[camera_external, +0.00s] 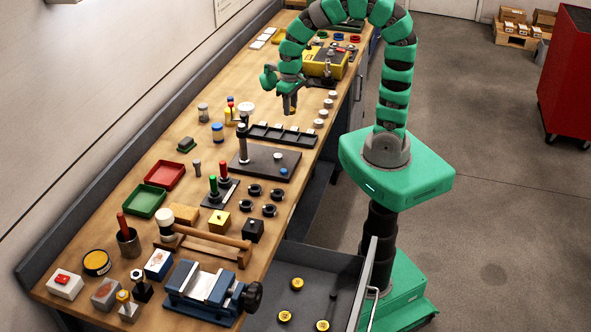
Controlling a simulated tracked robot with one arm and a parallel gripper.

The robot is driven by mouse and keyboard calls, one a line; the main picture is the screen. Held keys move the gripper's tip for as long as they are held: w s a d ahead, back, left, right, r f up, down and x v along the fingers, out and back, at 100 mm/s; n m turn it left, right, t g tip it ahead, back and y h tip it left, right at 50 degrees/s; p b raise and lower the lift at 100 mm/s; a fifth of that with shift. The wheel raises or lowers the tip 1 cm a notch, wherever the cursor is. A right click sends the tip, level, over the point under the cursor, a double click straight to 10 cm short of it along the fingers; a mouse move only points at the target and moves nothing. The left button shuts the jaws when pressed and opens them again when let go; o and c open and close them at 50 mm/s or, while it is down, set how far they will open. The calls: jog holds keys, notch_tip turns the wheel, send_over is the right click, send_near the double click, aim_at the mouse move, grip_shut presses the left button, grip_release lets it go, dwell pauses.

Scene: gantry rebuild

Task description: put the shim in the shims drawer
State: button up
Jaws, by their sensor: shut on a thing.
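My gripper (290,110) hangs pointing down over the far half of the workbench (228,95), above and behind a black slotted rack. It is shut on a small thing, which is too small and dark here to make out. I cannot pick out the shim for certain. An open grey drawer (300,312) sticks out from the bench's near right side, below the bench top. Several round yellow-and-black pieces and a dark tool lie in it. No label shows, so I cannot tell if it is the shims drawer.
The black rack (280,133) and a dark plate with an upright post (242,143) stand below my gripper. White discs (318,123) line the right edge. A blue vise (207,290), a mallet (210,237) and red (165,174) and green (146,201) trays fill the near bench.

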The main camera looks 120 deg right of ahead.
jog(key=shift+w+a+r+n+p, duration=0.3)
jog(key=shift+w+a+r, duration=0.3)
jog(key=shift+r, duration=0.1)
jog(key=w+a+f+n+b, duration=0.2)
jog(key=w+f+n+b, duration=0.15)
jog(key=w, duration=0.55)
jog(key=w+a+f+n+b, duration=0.25)
jog(key=w+f, duration=0.25)
jog(key=w, duration=0.4)
jog(key=w+a+f+n+b, duration=0.1)
jog(key=w+a+f, duration=0.1)
jog(key=w+a, duration=0.1)
jog(key=w+a+f+n+b, duration=0.2)
jog(key=w+a, duration=0.2)
jog(key=w, duration=0.1)
jog(key=w+a+f+n+b, duration=0.1)
jog(key=w+a+f, duration=0.1)
jog(key=w, duration=0.3)
jog(key=shift+a+n+b, duration=0.3)
jog(key=shift+a+b, duration=0.05)
jog(key=shift+a, duration=0.5)
jog(key=shift+w+a+f+b, duration=0.15)
jog(key=shift+w+f+b, duration=0.2)
jog(key=shift+w, duration=0.15)
jog(key=shift+w+a, duration=0.1)
jog(key=shift+r, duration=0.15)
